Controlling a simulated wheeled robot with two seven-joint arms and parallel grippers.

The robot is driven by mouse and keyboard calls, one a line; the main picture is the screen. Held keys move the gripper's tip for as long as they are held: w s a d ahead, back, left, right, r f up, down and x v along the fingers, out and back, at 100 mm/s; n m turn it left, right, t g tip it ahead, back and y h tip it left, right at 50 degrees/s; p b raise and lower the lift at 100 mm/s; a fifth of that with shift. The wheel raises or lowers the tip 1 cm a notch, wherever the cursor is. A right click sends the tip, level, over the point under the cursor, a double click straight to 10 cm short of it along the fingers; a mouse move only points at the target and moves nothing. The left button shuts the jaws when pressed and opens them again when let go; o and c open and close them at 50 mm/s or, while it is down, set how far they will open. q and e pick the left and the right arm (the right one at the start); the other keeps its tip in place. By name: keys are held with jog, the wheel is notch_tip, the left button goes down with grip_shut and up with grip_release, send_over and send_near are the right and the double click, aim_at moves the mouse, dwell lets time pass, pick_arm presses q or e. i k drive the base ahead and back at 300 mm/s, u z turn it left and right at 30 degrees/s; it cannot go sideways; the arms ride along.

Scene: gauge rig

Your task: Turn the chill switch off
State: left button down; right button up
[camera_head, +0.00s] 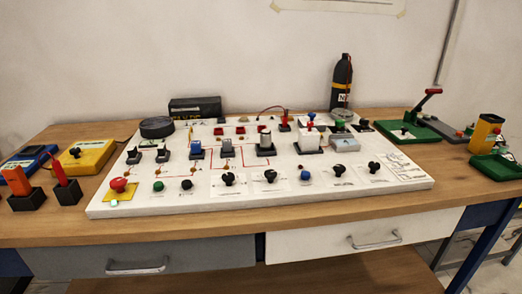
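A white panel board (240,204) lies on the wooden table, carrying switches, knobs and buttons. Two grey rocker-like switches (133,154) (162,152) sit at its left, and a blue one (196,149) stands to their right. Several black knobs (228,179) (269,176) line the front, with a blue knob (305,175) among them. The labels are too small to read, so I cannot tell which one is the chill switch or how it is set. Neither of my grippers is in view.
A red mushroom button (119,184) is at the board's front left. Orange (16,178) and red (66,179) upright items stand in dark blocks at far left. A black bottle (341,86) stands behind the board; a green base with a red lever (407,126) is at right.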

aim_at(374, 165)
jog(key=k, duration=0.5)
jog(key=z, duration=1.35)
jog(key=i, duration=0.95)
jog(key=u, duration=1.95)
